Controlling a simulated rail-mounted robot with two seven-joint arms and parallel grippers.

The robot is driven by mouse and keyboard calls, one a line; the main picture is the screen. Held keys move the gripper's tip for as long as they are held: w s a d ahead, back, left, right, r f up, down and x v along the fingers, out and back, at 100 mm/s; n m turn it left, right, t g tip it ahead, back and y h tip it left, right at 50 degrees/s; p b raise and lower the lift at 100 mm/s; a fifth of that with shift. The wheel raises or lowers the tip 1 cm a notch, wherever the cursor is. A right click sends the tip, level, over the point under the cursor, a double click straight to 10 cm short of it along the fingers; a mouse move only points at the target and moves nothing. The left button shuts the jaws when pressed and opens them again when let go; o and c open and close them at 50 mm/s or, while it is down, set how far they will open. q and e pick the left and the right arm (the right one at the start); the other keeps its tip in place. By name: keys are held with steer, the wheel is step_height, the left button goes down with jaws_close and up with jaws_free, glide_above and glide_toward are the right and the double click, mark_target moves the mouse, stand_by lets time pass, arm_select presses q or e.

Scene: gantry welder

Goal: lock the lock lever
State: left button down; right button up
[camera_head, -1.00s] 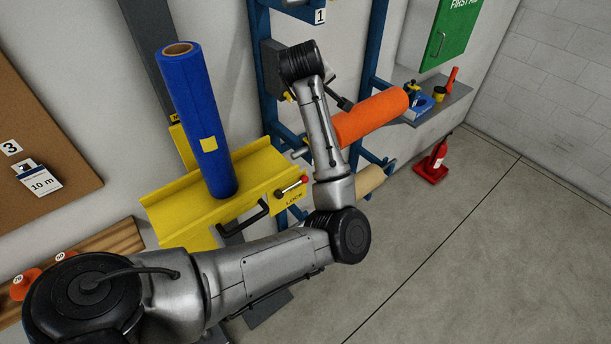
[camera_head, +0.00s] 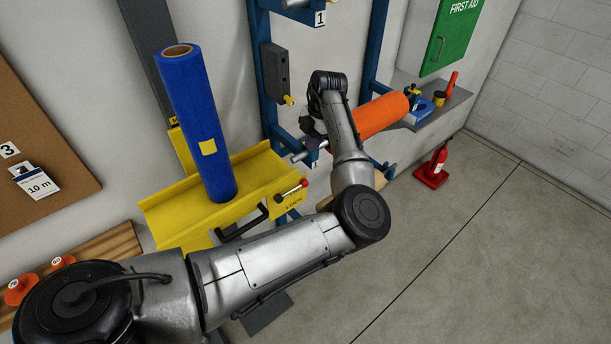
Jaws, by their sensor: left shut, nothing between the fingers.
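The lock lever (camera_head: 291,190) is a short metal rod with a red knob. It sits on the end of a yellow cradle (camera_head: 160,219), above the printed word LOCK. My left arm comes in from the lower left and bends up past the cradle's right side. My left gripper (camera_head: 311,142) is shut and empty, mostly hidden behind its wrist. It appears above and slightly right of the lever's knob, apart from it, near the blue rack. My right gripper is not in view.
A blue roll (camera_head: 197,120) stands upright on the cradle, and a black handle (camera_head: 243,224) is on its front. An orange roll (camera_head: 380,115) lies on the blue rack (camera_head: 266,70) behind my wrist. A red extinguisher (camera_head: 433,168) stands on the floor, which is clear at right.

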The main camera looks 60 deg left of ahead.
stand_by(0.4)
arm_select(q)
steer(key=shift+f, duration=0.1)
steer(key=p, duration=0.3)
glide_toward(304, 182)
steer(key=x, duration=0.5)
steer(key=shift+s+d+f, duration=0.1)
steer(key=shift+s+f, duration=0.15)
steer(key=shift+s, duration=0.15)
steer(key=shift+w+f, duration=0.15)
steer(key=shift+f, duration=0.7)
